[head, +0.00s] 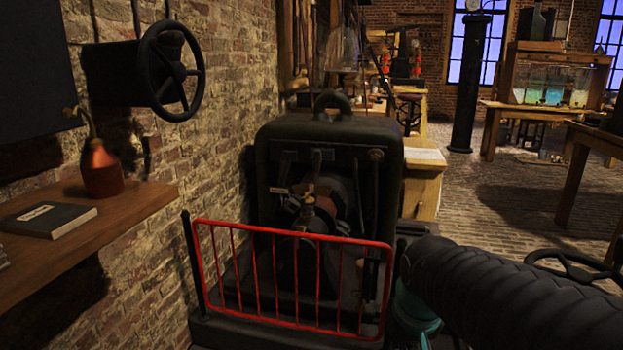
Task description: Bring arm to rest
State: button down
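My arm (510,295) shows as a thick black ribbed sleeve in the lower right of the head view. It reaches in from the right edge and ends beside the right post of a red railing. A teal part (415,308) shows below its near end; I cannot tell what it belongs to. My gripper's fingers do not show, so whether it holds anything is hidden.
The red railing (290,238) fronts a large black machine (340,140). On the left, a wall shelf (85,248) holds a dark book (45,219) and a copper bottle (101,170). A black handwheel (171,71) juts from the brick wall.

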jog(key=s+r+t, duration=0.2)
jog(key=s, duration=0.8)
jog(key=shift+d+r+p, duration=0.35)
jog(key=shift+d, duration=0.05)
